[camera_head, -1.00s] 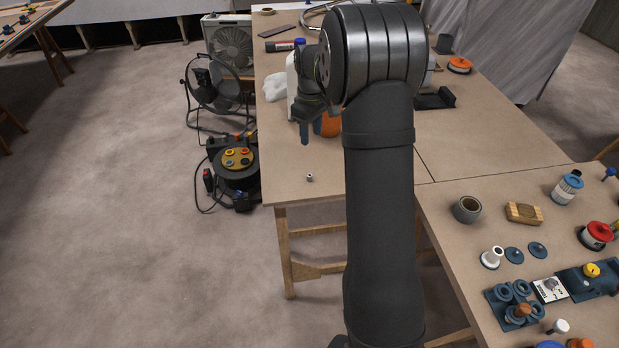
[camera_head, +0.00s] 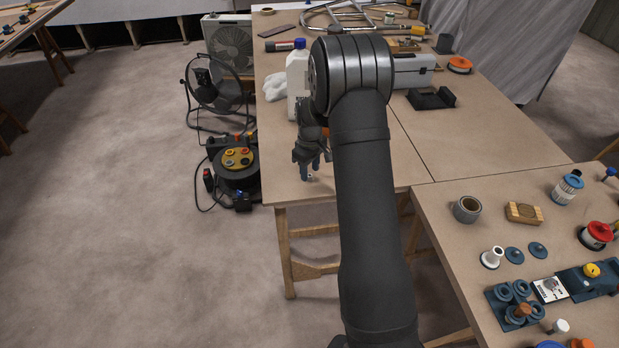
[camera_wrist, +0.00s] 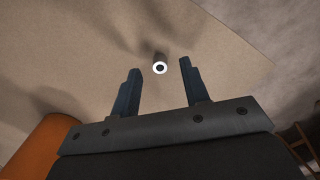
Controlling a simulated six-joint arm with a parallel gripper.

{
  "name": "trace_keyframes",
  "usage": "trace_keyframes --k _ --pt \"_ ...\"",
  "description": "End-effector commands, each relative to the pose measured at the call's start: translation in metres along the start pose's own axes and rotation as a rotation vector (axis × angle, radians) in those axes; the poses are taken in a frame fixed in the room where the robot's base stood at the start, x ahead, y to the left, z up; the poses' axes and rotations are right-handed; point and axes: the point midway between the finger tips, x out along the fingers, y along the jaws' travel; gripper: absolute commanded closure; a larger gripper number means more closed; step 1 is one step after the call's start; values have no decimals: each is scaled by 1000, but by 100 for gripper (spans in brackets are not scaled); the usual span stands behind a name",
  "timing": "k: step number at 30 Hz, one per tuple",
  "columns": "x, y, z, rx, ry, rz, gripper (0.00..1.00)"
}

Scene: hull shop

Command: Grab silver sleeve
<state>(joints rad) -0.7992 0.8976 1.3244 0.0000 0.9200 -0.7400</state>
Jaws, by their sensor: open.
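The silver sleeve (camera_wrist: 160,67) is a small short tube with a pale ring-shaped end. In the wrist view it stands on the table just beyond the fingertips, in line with the gap between them. My gripper (camera_wrist: 158,72) is open and empty, with one blue finger on each side. In the head view my gripper (camera_head: 316,172) points down over the near left part of the table. The sleeve (camera_head: 310,177) barely shows there between the fingers, mostly hidden by them.
An orange object (camera_wrist: 45,145) stands close by at lower left in the wrist view. A white bottle with a blue cap (camera_head: 297,75) stands behind my gripper. The table's near edge is close to the sleeve. A tape roll (camera_head: 467,209) and other parts lie on the right table.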

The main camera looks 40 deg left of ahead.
Motion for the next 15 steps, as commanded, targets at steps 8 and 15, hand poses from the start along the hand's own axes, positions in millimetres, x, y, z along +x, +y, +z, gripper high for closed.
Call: trace_keyframes --k 8,15 --pt "18 0 0 0 1 1 58" --pt "17 0 0 0 1 1 92"
